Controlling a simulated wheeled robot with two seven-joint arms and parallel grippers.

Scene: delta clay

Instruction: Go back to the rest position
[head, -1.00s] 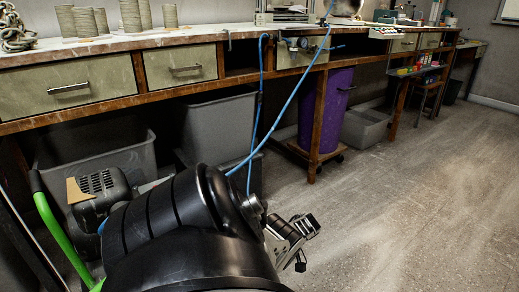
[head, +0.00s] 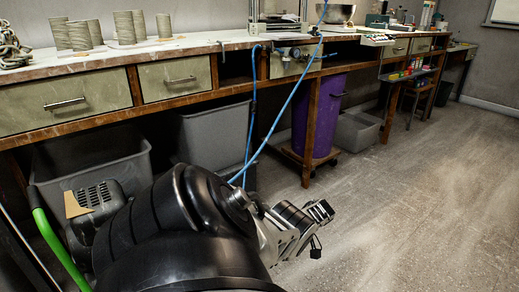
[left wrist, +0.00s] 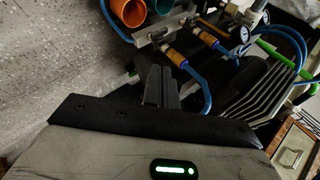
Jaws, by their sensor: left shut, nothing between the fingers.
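My left arm fills the lower middle of the head view, and its silver and black wrist end with the left gripper (head: 318,232) points to the right above the bare floor. In the left wrist view the two dark fingers of the left gripper (left wrist: 162,84) are together, with nothing seen between them. Beyond them are a blue hose (left wrist: 202,92) with brass fittings and a pressure gauge (left wrist: 241,34). My right gripper is in neither view.
A long workbench (head: 200,45) runs along the wall. Grey bins (head: 215,135) and a purple barrel (head: 318,115) stand under it. A blue hose (head: 285,105) hangs down behind my arm. The floor (head: 430,200) on the right is clear.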

